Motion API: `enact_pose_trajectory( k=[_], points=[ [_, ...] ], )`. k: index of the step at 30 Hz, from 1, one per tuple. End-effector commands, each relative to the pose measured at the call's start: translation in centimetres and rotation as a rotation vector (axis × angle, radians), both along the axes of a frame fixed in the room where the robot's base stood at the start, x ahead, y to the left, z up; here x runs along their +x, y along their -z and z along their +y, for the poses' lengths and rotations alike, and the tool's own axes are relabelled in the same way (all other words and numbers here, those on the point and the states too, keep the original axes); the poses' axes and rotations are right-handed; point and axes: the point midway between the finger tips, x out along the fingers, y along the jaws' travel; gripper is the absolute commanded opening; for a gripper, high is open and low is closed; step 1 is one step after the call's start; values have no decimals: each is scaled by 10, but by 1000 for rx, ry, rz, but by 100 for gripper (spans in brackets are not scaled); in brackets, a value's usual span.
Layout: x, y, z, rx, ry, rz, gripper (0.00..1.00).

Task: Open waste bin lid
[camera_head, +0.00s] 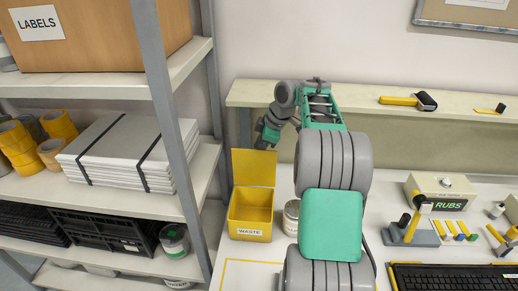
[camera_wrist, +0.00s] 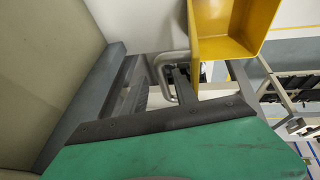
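The yellow waste bin (camera_head: 250,210), labelled WASTE, stands on the bench next to the shelf rack. Its yellow lid (camera_head: 254,167) stands upright at the back, and the bin's inside shows. My gripper (camera_head: 262,143) is behind and just above the lid's top edge. In the wrist view, my gripper's fingers (camera_wrist: 158,92) are apart, with a bent grey bar (camera_wrist: 165,72) between or just beyond them. I cannot tell whether they touch it. Yellow bin surfaces (camera_wrist: 232,45) show at the top right there.
A white-grey tub (camera_head: 291,218) stands right of the bin, partly behind my arm. The rack's grey post (camera_head: 170,120) is close on the left. A raised bench shelf (camera_head: 380,118) runs along the wall. A keyboard (camera_head: 455,277) and RUBS box (camera_head: 440,190) are at right.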

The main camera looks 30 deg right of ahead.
Motion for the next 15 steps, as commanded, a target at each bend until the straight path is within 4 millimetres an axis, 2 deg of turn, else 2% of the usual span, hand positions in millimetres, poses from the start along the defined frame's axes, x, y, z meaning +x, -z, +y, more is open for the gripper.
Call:
enact_pose_trajectory(
  k=[8, 15],
  points=[
    [-2, -5, -3, 0, 3, -3, 34],
    [-18, -48, -13, -2, 4, -3, 34]
  ],
)
